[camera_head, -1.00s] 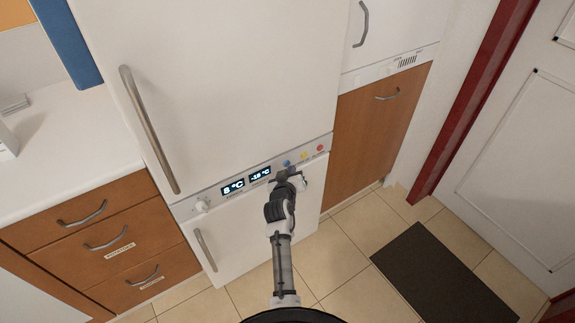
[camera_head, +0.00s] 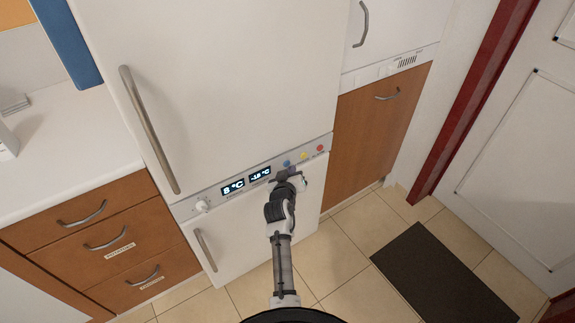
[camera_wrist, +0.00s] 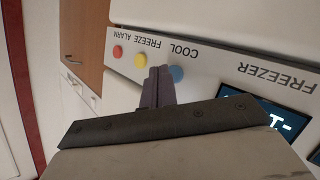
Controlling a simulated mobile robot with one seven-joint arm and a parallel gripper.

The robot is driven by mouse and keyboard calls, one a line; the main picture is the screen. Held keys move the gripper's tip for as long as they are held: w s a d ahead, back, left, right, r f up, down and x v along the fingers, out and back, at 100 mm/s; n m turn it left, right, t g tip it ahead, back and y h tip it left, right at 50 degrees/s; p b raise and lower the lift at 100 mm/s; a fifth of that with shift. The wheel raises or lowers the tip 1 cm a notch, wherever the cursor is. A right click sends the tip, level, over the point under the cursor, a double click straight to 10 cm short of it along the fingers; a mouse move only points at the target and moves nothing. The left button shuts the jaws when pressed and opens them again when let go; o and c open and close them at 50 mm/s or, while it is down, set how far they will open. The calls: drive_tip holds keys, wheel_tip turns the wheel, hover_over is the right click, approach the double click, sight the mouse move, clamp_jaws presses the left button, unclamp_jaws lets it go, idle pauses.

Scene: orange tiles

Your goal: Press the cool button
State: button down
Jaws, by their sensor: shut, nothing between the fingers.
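The blue button (camera_head: 287,163) is on the fridge's control strip, right of the two lit displays. In the wrist view the blue button (camera_wrist: 176,74) is near the upside-down word COOL. My gripper (camera_head: 286,174) is just below and in front of it in the head view. In the wrist view the closed, empty fingertips (camera_wrist: 158,76) are beside the blue button on its left, overlapping the strip between it and the yellow button. I cannot tell whether the fingers touch the panel.
The yellow button (camera_head: 304,156) and red button (camera_head: 320,148) are right of the blue one. Two displays (camera_head: 246,181) and a white knob (camera_head: 202,206) are to its left. A fridge handle (camera_head: 150,130) sticks out above. A dark mat (camera_head: 440,280) lies on the tiled floor.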

idle(0.3)
drive_tip(key=shift+w+a+b, duration=0.3)
drive_tip(key=shift+w+b, duration=0.1)
idle(0.4)
drive_tip(key=shift+s, duration=0.1)
drive_tip(key=shift+s+d, duration=0.25)
drive_tip(key=shift+s, duration=0.05)
drive_tip(key=shift+s+d+p, duration=0.1)
drive_tip(key=shift+p, duration=0.3)
drive_tip(key=s+d+p, duration=0.1)
drive_tip(key=s+p, duration=0.1)
drive_tip(key=s+d+p, duration=0.2)
drive_tip(key=shift+s+d, duration=0.2)
drive_tip(key=shift+s, duration=0.15)
